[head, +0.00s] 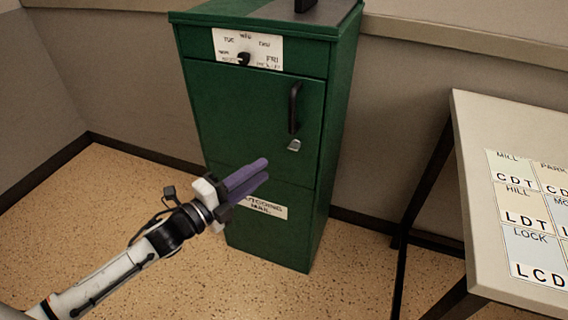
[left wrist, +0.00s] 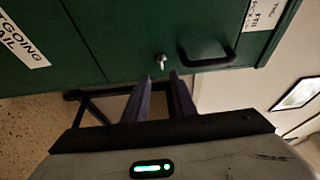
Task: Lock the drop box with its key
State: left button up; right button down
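The green drop box (head: 255,115) stands against the wall with its door closed. A small silver key or lock piece (head: 294,145) is on the door below the black handle (head: 294,108). In the left wrist view the silver piece (left wrist: 161,61) sticks out from the door, just beyond the fingertips. My left gripper (head: 266,171) has purple fingers and is in front of the door, below and left of the silver piece. In the left wrist view its fingers (left wrist: 161,78) are apart with an empty gap. My right gripper is not in view.
A day dial (head: 243,58) is on the box's upper panel, and an outgoing mail label (head: 264,207) is low on the front. A table (head: 462,130) with lettered cards (head: 527,213) stands at the right. The floor left of the box is clear.

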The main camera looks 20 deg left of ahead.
aim_at(291, 149)
pick_arm(q)
jog(key=b+x, duration=0.1)
jog(key=x, duration=0.9)
jog(key=shift+w+r, duration=0.1)
jog(key=shift+w, duration=0.05)
grip_shut()
